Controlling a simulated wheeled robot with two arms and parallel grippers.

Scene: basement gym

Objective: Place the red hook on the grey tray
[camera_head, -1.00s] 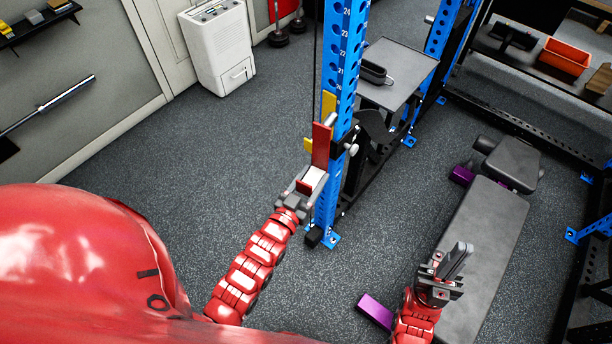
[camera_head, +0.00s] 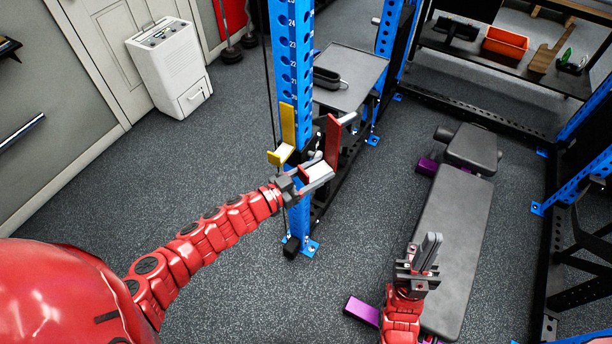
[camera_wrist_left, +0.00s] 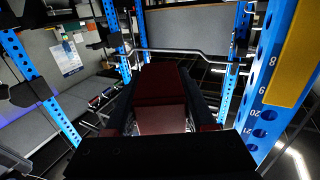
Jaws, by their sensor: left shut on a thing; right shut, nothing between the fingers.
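The red hook (camera_head: 333,142), an upright red plate with a white-lined ledge, is in my left gripper (camera_head: 319,176). The gripper is shut on it and holds it just right of the blue upright, apart from the yellow hook. In the left wrist view the red hook (camera_wrist_left: 160,85) fills the middle between dark fingers. The grey tray (camera_head: 358,68) is a flat top behind the upright, farther back than the held hook. My right gripper (camera_head: 431,250) is shut and empty, in front of the bench.
A yellow hook (camera_head: 287,125) sits on the blue upright (camera_head: 284,50); it also shows in the left wrist view (camera_wrist_left: 297,55). A black handled object (camera_head: 328,79) lies on the tray's left side. A grey bench (camera_head: 450,230) stands at right. Open floor (camera_head: 190,165) lies left.

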